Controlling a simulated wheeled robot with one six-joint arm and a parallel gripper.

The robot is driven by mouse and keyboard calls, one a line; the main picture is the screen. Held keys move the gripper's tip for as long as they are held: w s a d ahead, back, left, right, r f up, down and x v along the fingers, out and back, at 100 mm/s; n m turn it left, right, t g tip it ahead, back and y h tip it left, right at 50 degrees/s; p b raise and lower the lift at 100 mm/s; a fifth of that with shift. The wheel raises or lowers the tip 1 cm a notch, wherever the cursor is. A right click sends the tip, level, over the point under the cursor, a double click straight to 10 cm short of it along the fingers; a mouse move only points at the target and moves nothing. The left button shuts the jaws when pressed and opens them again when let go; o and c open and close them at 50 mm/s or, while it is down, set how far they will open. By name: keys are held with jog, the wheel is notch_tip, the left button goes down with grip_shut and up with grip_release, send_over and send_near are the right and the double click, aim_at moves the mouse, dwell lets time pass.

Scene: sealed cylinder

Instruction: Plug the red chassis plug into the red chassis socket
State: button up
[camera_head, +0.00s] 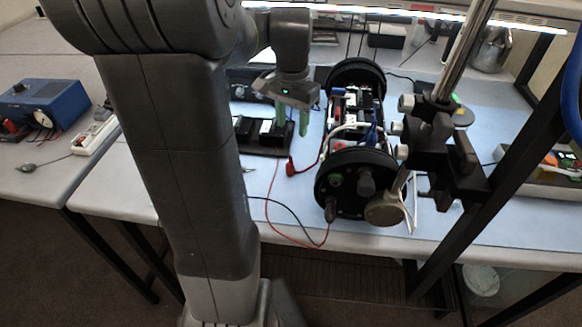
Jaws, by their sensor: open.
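A small red plug (291,167) stands or lies on the blue mat left of the cylinder's near end cap, with a thin red lead curving from it toward the cylinder. The sealed cylinder's near black end cap (352,200) carries dark connectors and one greenish fitting. I cannot pick out a red socket on it with certainty. My gripper (292,117) is open, with green fingertips pointing down above the black block behind the red plug. It is apart from the plug and appears empty.
A black block (262,139) with white-topped parts sits below my gripper. A metal stand with black clamps (440,150) rises close right of the cylinder. A blue instrument (42,105) stands far left.

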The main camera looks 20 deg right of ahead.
aim_at(290, 162)
notch_tip(290, 162, down, 9)
jog(key=shift+r, duration=0.2)
dwell(0.3)
jog(key=shift+a+f, duration=0.2)
jog(key=shift+f, duration=2.4)
grip_shut()
notch_tip(290, 162, up, 10)
jog(key=shift+r, duration=0.1)
